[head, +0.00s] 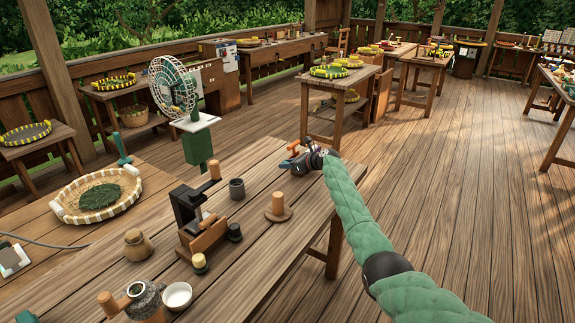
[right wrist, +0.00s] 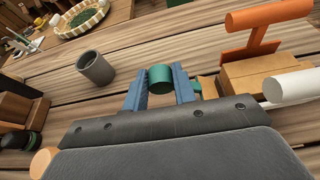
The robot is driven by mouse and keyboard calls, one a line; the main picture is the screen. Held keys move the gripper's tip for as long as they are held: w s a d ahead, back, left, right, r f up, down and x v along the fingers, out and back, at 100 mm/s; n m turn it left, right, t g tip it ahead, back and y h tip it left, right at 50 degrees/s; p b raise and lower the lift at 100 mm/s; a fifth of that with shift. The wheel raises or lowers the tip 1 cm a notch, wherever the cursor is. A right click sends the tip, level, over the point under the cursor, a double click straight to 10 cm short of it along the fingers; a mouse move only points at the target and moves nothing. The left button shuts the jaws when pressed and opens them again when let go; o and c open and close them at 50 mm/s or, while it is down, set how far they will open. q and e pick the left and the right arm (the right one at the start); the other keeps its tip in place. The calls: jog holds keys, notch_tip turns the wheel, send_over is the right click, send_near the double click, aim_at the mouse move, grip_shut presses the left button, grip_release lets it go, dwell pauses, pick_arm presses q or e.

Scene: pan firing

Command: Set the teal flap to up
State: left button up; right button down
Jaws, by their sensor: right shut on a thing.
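The teal flap (right wrist: 160,79) shows in the right wrist view as a short teal bar. A teal stem behind the right finger joins it to a wooden block (right wrist: 255,78). My right gripper (head: 288,163) is at the far right edge of the near table. In the right wrist view its two blue fingers stand on either side of the teal bar and are shut on it. The bar sits low, out to the left side of the block. In the head view the gripper and wrist hide most of it. My left gripper is in neither view.
An orange T-shaped flap (right wrist: 262,40) stands upright on the block, and a white bar (right wrist: 290,86) sticks out nearer. A grey cup (right wrist: 95,67) stands left of my fingers. A wooden peg on a disc (head: 278,207) and a dark press-like stand (head: 190,212) share the table (head: 280,265).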

jog(key=c, duration=1.1)
grip_release()
jog(key=shift+d, duration=0.1)
jog(key=shift+s+d+r, duration=0.2)
jog(key=shift+s+d, duration=0.05)
jog(key=shift+d, duration=0.2)
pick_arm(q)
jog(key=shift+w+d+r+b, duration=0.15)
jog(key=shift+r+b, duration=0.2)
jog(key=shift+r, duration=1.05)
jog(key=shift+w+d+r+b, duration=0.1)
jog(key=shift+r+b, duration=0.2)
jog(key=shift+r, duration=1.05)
pick_arm(e)
jog(key=shift+v, duration=3.25)
